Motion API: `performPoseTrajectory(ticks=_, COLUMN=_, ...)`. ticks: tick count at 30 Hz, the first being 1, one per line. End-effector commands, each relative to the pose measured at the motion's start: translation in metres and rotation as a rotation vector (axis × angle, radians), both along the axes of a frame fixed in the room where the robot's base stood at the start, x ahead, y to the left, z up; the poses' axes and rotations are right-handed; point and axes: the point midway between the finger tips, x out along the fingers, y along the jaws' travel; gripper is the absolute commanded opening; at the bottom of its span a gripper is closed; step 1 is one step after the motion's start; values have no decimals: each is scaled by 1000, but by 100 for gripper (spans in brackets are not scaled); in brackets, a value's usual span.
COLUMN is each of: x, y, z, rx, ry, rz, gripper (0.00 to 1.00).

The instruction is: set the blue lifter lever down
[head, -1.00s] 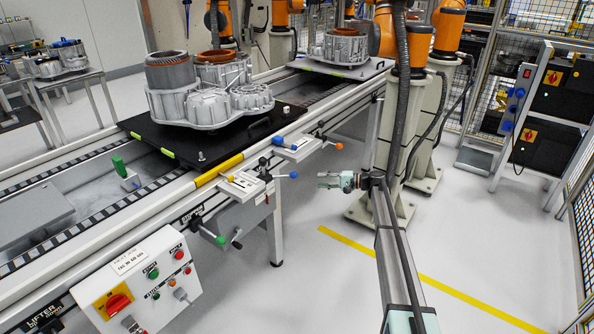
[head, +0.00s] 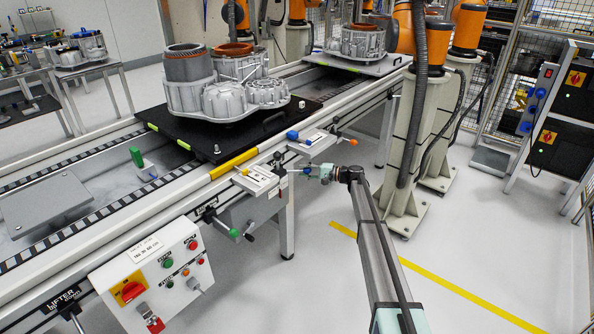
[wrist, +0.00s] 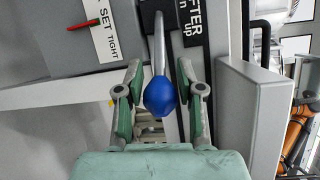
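In the wrist view the blue ball knob (wrist: 160,97) of the lifter lever sits between my two fingers. Its grey shaft (wrist: 159,45) runs from the knob up to a dark mount beside a black LIFTER label (wrist: 193,22). My gripper (wrist: 162,92) is open, with a visible gap between the knob and each finger. In the head view my gripper (head: 314,172) is at the lever's end beside the conveyor, and it mostly hides the knob. The lever's black pivot (head: 279,164) is just left of it.
A green-knobbed lever (head: 234,233) is lower left. A control box (head: 155,275) hangs in front. A stator housing (head: 225,85) rests on a black pallet (head: 235,136).

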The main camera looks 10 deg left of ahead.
Motion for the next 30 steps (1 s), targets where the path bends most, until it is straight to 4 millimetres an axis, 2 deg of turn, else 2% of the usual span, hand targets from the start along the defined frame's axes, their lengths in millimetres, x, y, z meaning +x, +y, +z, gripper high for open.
performPoseTrajectory(ticks=1, x=1, y=9, z=0, rx=0, ry=0, rz=2, gripper=37)
performPoseTrajectory(ticks=7, x=5, y=28, z=-2, rx=0, ry=0, rz=0, gripper=37)
performPoseTrajectory(ticks=19, x=5, y=33, z=-3, rx=0, ry=0, rz=0, gripper=37)
performPoseTrajectory(ticks=22, x=5, y=33, z=-3, rx=0, ry=0, rz=0, gripper=2)
performPoseTrajectory(ticks=30, x=5, y=31, z=-3, rx=1, ry=1, rz=-3, gripper=0)
